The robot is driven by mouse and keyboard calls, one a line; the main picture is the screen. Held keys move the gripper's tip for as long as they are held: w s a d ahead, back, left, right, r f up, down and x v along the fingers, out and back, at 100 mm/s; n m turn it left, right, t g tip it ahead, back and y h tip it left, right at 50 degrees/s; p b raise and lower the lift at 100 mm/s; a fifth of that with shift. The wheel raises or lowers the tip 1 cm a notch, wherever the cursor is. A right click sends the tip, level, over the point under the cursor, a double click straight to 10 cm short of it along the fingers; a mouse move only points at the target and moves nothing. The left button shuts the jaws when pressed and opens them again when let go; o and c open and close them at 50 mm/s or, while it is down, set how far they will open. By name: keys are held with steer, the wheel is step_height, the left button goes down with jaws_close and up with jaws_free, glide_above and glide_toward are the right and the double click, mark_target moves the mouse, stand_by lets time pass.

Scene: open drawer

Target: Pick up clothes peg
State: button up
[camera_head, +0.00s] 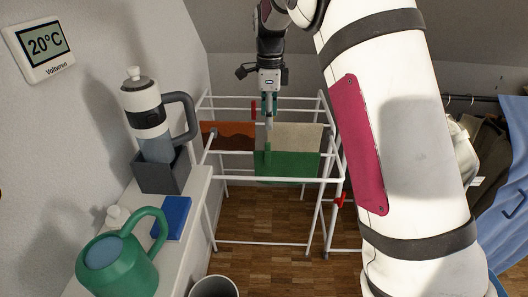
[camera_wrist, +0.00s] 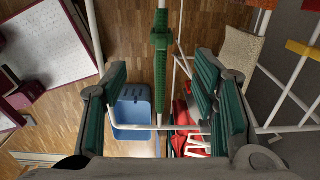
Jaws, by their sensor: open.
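A green clothes peg (camera_wrist: 160,38) shows in the wrist view, upright in the picture between my fingers and toward the top. It sits on the edge of a green cloth (camera_wrist: 159,92), seen nearly edge-on. In the head view the green cloth (camera_head: 285,164) hangs on the white drying rack (camera_head: 275,181). A red peg (camera_head: 253,110) is on the rack just left of my gripper. My gripper (camera_head: 268,106) points down over the rack; in the wrist view my gripper (camera_wrist: 161,68) is open, its green pads apart on either side, with nothing gripped.
A brown cloth (camera_head: 228,135) and a beige cloth (camera_head: 297,137) hang beside the green one. Rack bars surround my gripper. A blue container (camera_wrist: 133,108) and a red object (camera_wrist: 187,118) show below. A shelf with a green watering can (camera_head: 118,266) stands at left.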

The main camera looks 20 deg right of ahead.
mark_target(268, 149)
steer(key=f, duration=1.4)
steer(key=shift+w, duration=0.25)
steer(key=c, duration=0.9)
